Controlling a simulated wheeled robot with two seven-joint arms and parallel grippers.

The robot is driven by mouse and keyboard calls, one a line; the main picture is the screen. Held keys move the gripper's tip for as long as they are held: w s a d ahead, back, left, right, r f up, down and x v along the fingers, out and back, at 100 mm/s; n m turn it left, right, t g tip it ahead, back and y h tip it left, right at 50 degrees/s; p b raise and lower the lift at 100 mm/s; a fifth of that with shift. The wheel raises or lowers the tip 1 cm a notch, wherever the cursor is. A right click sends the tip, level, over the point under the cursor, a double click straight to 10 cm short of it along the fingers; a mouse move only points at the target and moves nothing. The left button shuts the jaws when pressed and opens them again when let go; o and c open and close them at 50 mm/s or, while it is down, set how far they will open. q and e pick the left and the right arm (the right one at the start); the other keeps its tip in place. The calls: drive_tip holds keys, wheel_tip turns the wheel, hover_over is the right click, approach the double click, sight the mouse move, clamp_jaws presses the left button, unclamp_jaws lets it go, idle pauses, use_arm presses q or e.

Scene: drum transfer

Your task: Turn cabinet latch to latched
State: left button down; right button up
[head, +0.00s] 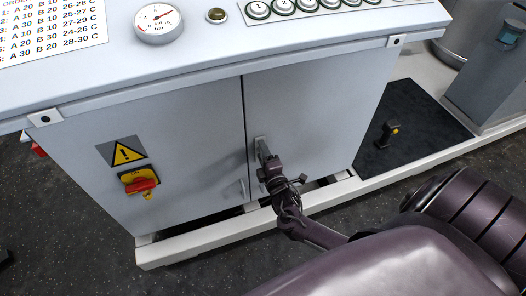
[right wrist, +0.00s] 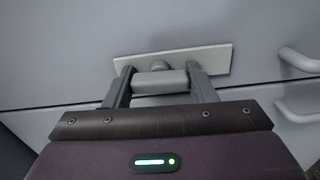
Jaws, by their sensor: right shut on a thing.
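The grey cabinet latch (head: 259,145) sits at the seam between the two cabinet doors. My right gripper (head: 266,160) is at the latch. In the right wrist view its two fingers (right wrist: 162,86) hold the ends of the bar between them. The bar lies roughly along the seam line. The latch is partly hidden by the gripper in the head view. My left gripper is not in view.
The left door (head: 190,125) carries a warning sign (head: 122,152) and a red-yellow rotary switch (head: 139,183). Two door handles (right wrist: 300,60) stand close beside the latch. The console top (head: 215,55) overhangs the doors. A black mat (head: 415,115) lies right of the cabinet.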

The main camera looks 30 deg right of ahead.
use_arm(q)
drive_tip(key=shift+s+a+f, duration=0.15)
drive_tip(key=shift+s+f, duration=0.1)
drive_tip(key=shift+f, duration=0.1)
use_arm(e)
drive_tip(key=shift+n, duration=0.3)
drive_tip(key=o, duration=1)
drive_tip(key=shift+s, duration=0.1)
drive_tip(key=shift+s+a, duration=0.15)
drive_tip(key=shift+s, duration=0.2)
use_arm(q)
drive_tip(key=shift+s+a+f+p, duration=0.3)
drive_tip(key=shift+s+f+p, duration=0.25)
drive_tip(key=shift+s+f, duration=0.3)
use_arm(e)
drive_tip(key=v, duration=0.7)
